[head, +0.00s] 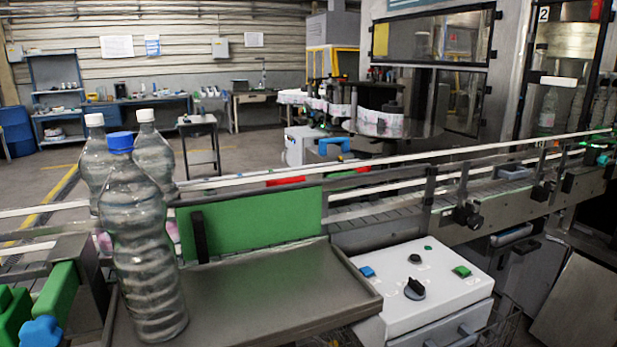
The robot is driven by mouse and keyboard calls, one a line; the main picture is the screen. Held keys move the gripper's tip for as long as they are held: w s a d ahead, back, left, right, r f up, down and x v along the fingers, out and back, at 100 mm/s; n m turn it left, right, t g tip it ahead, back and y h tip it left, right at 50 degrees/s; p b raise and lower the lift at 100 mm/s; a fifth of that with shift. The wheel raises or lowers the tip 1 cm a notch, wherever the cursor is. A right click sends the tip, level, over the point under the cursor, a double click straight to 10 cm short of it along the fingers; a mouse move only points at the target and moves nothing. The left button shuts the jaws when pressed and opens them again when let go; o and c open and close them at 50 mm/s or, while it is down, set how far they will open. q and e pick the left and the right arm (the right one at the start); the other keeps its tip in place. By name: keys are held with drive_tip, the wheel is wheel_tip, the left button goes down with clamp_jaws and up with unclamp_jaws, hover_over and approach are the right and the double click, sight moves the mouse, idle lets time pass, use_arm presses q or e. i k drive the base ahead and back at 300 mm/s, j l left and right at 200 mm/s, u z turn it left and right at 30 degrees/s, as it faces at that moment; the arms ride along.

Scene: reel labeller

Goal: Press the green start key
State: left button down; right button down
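The green start key (461,271) is a small square key on the right part of the white sloped top of a control box (450,293). The box stands in front of the conveyor, right of centre in the head view. Nothing covers the key. On the same top are a blue key (367,271) at the left, a black rotary knob (415,289) near the front, a small black button (415,258) and a tiny green spot (428,247) towards the back. Neither of my grippers is in the head view.
A clear bottle with a blue cap (146,240) stands upright at the left end of a grey tray (260,291), left of the box. Two white-capped bottles stand behind it. The conveyor rail (375,160) runs behind the box. A wire basket (497,325) is at its right.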

sight(461, 270)
drive_tip(key=l+u, duration=0.1)
drive_tip(key=l, duration=1.25)
drive_tip(key=l+u, duration=0.1)
drive_tip(key=l, duration=1.25)
drive_tip(key=l+u, duration=0.1)
drive_tip(key=l, duration=1.25)
drive_tip(key=k, duration=0.05)
